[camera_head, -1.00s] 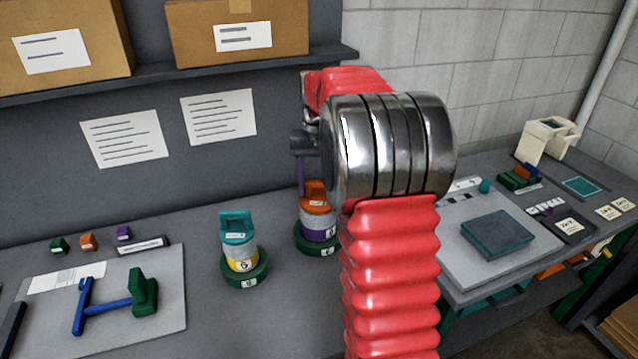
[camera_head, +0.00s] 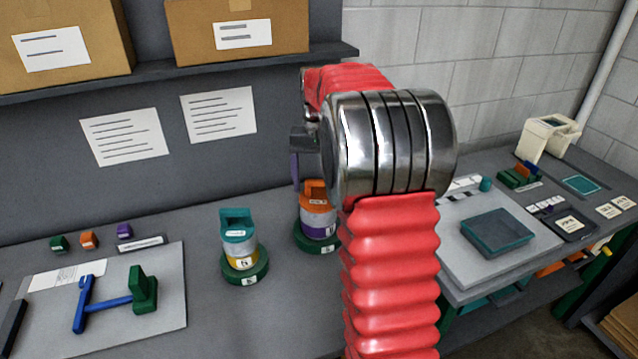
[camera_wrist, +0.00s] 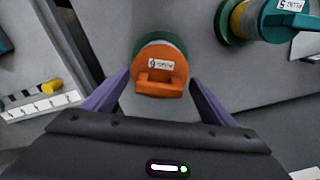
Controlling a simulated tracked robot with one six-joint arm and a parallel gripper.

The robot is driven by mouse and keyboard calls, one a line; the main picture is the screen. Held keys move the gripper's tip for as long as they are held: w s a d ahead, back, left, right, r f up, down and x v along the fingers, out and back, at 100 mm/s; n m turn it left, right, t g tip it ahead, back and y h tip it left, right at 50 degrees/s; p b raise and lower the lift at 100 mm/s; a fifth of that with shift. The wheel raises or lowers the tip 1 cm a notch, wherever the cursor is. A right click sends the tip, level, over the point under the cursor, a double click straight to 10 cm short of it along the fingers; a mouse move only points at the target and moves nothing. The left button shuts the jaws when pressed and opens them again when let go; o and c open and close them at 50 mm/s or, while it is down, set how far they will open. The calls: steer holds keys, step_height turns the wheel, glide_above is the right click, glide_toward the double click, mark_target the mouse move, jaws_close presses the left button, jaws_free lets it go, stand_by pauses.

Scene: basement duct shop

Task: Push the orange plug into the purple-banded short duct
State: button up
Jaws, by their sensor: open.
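The orange plug (camera_head: 315,195) sits at the top of the purple-banded short duct (camera_head: 318,225), which stands upright on a green round base (camera_head: 312,243). How far the plug is in cannot be told. In the wrist view the orange plug (camera_wrist: 160,72) is seen from above, its handle toward me, hiding the duct. My gripper (camera_wrist: 155,92) is open, with one purple finger on each side of the plug and a gap visible at both sides. In the head view my arm partly covers the plug and duct.
A teal plug (camera_head: 237,222) on a yellow-banded duct (camera_head: 242,258) stands close by on the left. A grey board (camera_head: 160,315) with blue and green parts lies further left. A second bench with a teal block (camera_head: 497,232) is at the right.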

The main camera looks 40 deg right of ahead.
mark_target(319, 197)
step_height(319, 197, up, 13)
steer(key=shift+r, duration=0.2)
stand_by(0.4)
stand_by(0.7)
